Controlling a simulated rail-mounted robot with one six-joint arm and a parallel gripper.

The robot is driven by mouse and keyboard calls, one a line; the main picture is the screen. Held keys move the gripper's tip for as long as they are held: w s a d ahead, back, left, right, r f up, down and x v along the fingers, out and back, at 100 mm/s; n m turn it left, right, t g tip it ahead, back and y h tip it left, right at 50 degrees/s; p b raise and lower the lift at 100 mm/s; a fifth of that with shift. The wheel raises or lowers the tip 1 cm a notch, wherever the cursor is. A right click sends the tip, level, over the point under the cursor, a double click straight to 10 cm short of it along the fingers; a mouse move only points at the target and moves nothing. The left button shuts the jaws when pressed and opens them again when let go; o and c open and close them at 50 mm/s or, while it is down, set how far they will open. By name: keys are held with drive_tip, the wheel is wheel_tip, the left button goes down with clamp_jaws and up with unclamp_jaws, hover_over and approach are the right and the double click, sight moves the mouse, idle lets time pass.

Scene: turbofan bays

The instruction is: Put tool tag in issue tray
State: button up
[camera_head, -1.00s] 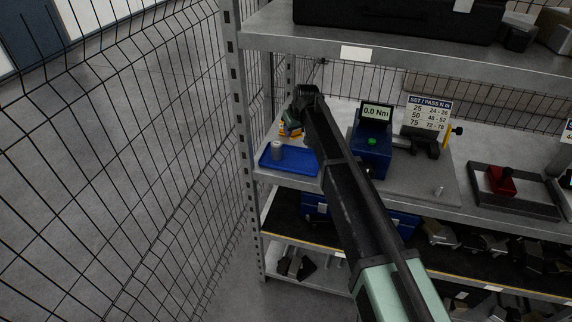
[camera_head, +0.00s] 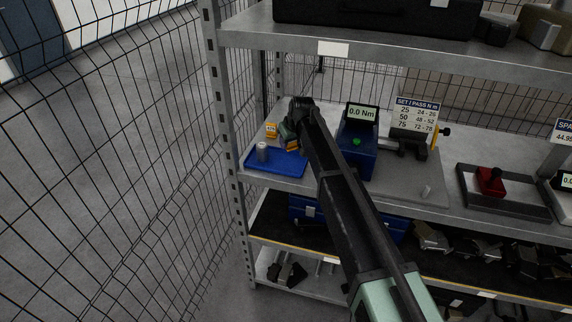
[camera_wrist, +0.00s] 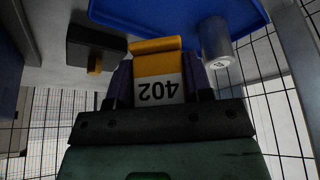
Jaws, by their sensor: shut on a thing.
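The tool tag (camera_wrist: 158,75), yellow on top with a white face marked 402, is held between the two fingers of my gripper (camera_wrist: 158,85). In the head view the held tag (camera_head: 292,146) shows as a small yellow patch beside the back right part of the blue tray (camera_head: 280,168). My gripper (camera_head: 289,134) is partly hidden by my arm there. The tray also shows at the top of the wrist view (camera_wrist: 165,14), beyond the tag. I cannot tell whether the tag touches it.
A grey cylinder (camera_head: 262,151) stands on the tray's left part. Another yellow tag (camera_head: 271,130) is behind the tray. A dark block with a yellow piece (camera_wrist: 95,45) shows in the wrist view. A blue torque tester (camera_head: 357,155) stands right of my arm; wire mesh and a post bound the left.

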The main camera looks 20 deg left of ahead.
sight(289, 161)
wheel_tip(289, 161, down, 8)
drive_tip(key=b, duration=0.5)
drive_tip(key=shift+r+b, duration=0.15)
drive_tip(key=shift+b, duration=0.15)
drive_tip(key=shift+r+p, duration=0.3)
drive_tip(key=shift+r, duration=0.05)
drive_tip(key=shift+f, duration=0.25)
drive_tip(key=o, duration=0.9)
drive_tip(key=shift+r, duration=0.1)
drive_tip(key=p+v, duration=1.1)
drive_tip(key=v, duration=0.1)
drive_tip(key=shift+r, duration=0.2)
drive_tip(key=shift+d+f, duration=0.1)
